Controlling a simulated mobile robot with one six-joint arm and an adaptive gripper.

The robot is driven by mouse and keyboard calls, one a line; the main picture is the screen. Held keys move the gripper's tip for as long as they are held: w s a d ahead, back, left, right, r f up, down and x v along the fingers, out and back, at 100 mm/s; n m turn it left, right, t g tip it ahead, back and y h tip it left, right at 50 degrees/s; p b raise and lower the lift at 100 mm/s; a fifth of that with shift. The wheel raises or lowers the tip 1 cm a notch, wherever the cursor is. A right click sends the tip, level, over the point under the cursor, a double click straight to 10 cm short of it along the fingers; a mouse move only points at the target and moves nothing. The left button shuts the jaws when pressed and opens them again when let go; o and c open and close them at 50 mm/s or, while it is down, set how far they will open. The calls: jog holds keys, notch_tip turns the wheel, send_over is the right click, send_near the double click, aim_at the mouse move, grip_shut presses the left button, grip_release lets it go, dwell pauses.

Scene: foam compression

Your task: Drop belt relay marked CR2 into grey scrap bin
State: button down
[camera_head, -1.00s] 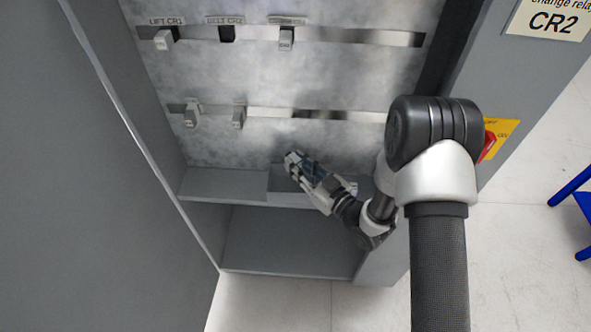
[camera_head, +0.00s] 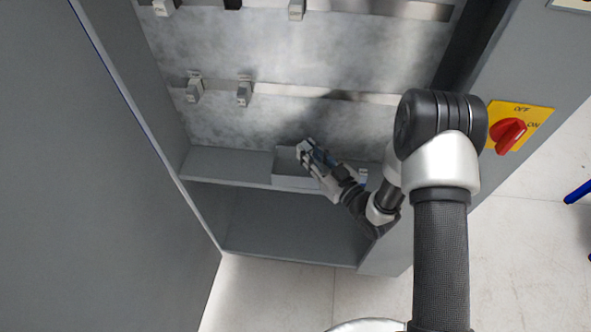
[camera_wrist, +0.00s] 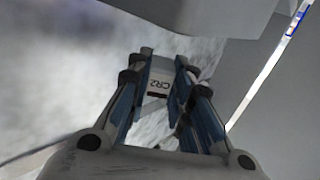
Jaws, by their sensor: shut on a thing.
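My gripper (camera_head: 308,153) is shut on a light relay (camera_wrist: 160,76) marked CR2, held between its blue-lined fingers in the wrist view. In the head view the gripper hangs over a grey open box (camera_head: 291,183) on the cabinet shelf, which looks like the scrap bin. The gripper and arm partly hide the box, and its inside is hard to see. I cannot tell the exact height of the relay above it.
Relays stay on the rails: two on the lower rail (camera_head: 320,94), others on the upper one beside a dark socket (camera_head: 232,4). A small pale object (camera_head: 363,176) is on the shelf (camera_head: 225,166) at right. A red switch (camera_head: 509,133) is on the cabinet's right side.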

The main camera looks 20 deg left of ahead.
jog(key=c, duration=1.4)
grip_release()
jog(key=shift+o, duration=0.2)
jog(key=v, duration=1.2)
